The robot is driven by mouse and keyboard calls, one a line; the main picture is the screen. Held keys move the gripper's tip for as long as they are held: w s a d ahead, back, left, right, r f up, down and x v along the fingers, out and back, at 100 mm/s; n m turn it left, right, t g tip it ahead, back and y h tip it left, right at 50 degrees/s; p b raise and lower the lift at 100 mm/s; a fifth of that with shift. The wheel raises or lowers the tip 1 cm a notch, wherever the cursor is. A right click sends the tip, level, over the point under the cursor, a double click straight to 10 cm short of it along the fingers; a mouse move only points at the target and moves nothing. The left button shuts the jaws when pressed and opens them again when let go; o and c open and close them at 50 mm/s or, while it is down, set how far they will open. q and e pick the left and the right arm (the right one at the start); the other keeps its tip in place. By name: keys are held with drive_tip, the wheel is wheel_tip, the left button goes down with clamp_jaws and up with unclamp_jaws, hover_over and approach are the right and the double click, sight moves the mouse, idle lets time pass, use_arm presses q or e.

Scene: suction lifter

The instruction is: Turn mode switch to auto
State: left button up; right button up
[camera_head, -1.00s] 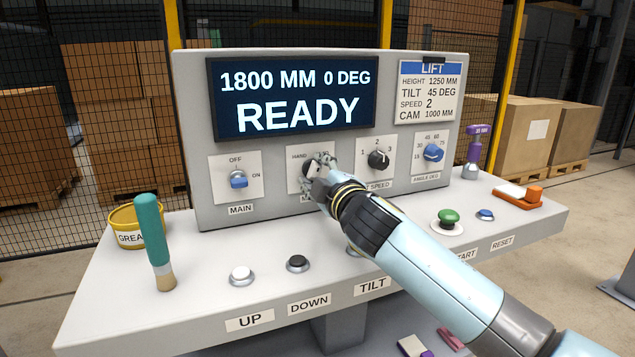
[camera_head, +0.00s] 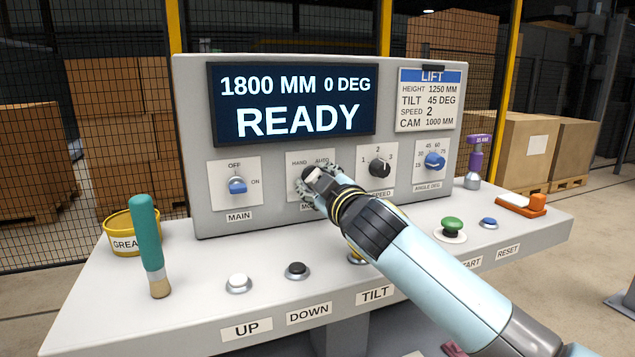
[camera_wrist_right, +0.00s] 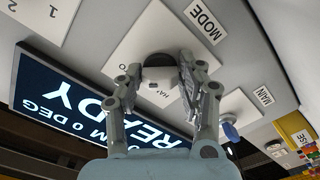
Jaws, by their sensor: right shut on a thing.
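The mode switch is a dark knob (camera_wrist_right: 158,62) on a white plate marked HAND and AUTO (camera_head: 296,162), low on the console's upright panel. My right gripper (camera_head: 313,184) reaches it from the lower right. In the right wrist view, the two fingers of my right gripper (camera_wrist_right: 158,80) stand on either side of the knob and are shut on it. The fingers hide much of the knob, so I cannot tell which mark it points to. The AUTO label shows in the head view. My left gripper is not in view.
The MAIN switch (camera_head: 237,185) is left of the mode plate; the speed knob (camera_head: 380,167) and the angle knob (camera_head: 434,161) are right of it. The display (camera_head: 290,105) above reads READY. A teal-handled brush (camera_head: 148,235) and a yellow grease tub (camera_head: 118,232) stand at left.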

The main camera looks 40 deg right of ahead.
drive_tip(key=shift+f, duration=0.25)
drive_tip(key=o, duration=1.1)
drive_tip(key=shift+r, duration=0.15)
drive_tip(key=shift+s, duration=0.1)
drive_tip(key=v, duration=1.2)
